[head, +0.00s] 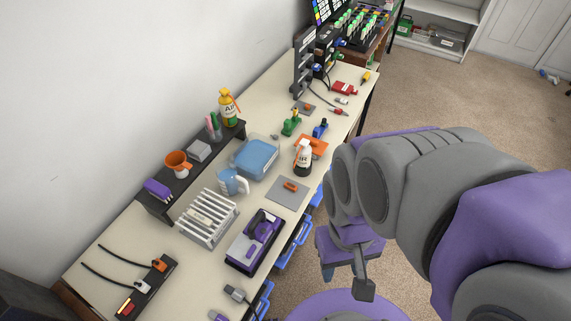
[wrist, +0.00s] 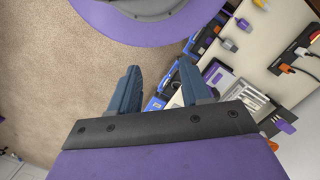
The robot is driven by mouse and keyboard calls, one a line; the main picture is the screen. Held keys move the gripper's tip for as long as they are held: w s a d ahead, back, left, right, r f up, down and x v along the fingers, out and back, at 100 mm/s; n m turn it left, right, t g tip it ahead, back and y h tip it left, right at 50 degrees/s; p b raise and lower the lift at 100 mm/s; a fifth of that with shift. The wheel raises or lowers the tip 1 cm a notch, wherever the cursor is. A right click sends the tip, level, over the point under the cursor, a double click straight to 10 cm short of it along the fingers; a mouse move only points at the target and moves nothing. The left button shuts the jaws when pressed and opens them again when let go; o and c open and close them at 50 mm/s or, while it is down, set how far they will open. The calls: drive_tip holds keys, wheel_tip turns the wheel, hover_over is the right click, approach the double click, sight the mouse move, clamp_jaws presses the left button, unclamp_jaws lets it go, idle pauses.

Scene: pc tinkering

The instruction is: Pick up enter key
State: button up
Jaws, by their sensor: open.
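I cannot tell for certain which thing is the enter key. A small orange piece (head: 290,186) lies on a grey square pad (head: 280,194) near the table's front edge, and a smaller orange piece (head: 308,106) lies on another small dark pad farther back. My gripper (head: 363,286) hangs in front of the table, over the floor, apart from everything on the tabletop.
The long table (head: 210,285) holds a white slotted rack (head: 207,217), a purple-and-black device (head: 254,240), a blue box (head: 256,158), a white bottle (head: 303,158) and a power strip (head: 147,288). Blue bins (head: 294,245) hang along its front. Carpet (head: 420,115) is clear beyond my arm.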

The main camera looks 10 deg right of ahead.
drive_tip(key=shift+o, duration=0.4)
drive_tip(key=shift+o, duration=0.2)
drive_tip(key=shift+w, duration=0.1)
drive_tip(key=m+t+y+b, duration=0.1)
drive_tip(key=m+t+y, duration=0.3)
drive_tip(key=m, duration=2.3)
hover_over(295, 188)
drive_tip(key=s+d, duration=0.1)
drive_tip(key=d, duration=0.1)
drive_tip(key=shift+t+h, duration=0.4)
drive_tip(key=f, duration=3)
drive_tip(key=shift+a+f, duration=0.25)
drive_tip(key=shift+f, duration=0.05)
drive_tip(key=b+x, duration=0.1)
drive_tip(key=x, duration=0.2)
drive_tip(key=b+x, duration=0.1)
drive_tip(key=x, duration=0.1)
drive_tip(key=shift+s+d+f+b, duration=0.25)
drive_tip(key=shift+s+f+b, duration=0.05)
drive_tip(key=shift+b, duration=0.05)
drive_tip(key=shift+r, duration=0.1)
